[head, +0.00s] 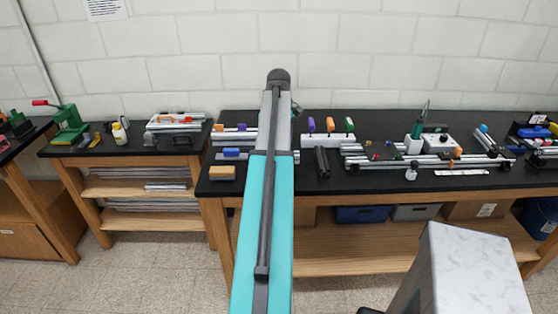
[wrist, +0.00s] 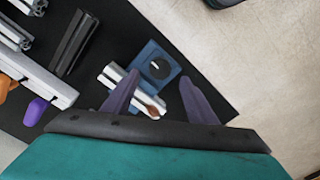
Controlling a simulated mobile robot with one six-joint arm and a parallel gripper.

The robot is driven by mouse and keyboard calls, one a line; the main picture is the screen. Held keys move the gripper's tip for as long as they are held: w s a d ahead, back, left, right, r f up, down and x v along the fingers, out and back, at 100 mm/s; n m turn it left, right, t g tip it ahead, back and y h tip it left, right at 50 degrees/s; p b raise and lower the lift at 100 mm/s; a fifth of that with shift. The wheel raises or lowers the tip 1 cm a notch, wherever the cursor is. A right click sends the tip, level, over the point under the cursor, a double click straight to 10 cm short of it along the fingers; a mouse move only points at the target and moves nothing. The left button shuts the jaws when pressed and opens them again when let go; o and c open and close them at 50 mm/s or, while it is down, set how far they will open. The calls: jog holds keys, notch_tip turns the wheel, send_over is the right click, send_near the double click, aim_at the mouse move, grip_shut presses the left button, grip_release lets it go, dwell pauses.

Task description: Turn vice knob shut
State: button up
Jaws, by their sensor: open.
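In the wrist view a blue block (wrist: 147,53) carries a round black knob (wrist: 157,68) with a white mark; I take it for the vice knob. Short silver profile pieces (wrist: 116,77) lie against the block, and a small brown-orange piece (wrist: 152,113) shows at their near end. My gripper (wrist: 158,77) is open, its two purple fingers apart, with the knob in the picture between the fingertips. Nothing is held, and I cannot tell the height left above the knob. In the head view my arm covers this part of the bench, and the gripper is hidden.
On the black bench (head: 385,185), a stand with purple, orange and green handles (head: 327,141) and a dark profile (head: 321,161) are right of my arm. A tan block (head: 222,173) is to the left. The bench edge and bare floor (wrist: 260,60) lie right in the wrist view.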

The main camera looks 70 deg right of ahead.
jog(key=shift+f+p, duration=0.7)
jog(key=shift+f, duration=2.25)
jog(key=shift+c, duration=0.2)
jog(key=c, duration=1)
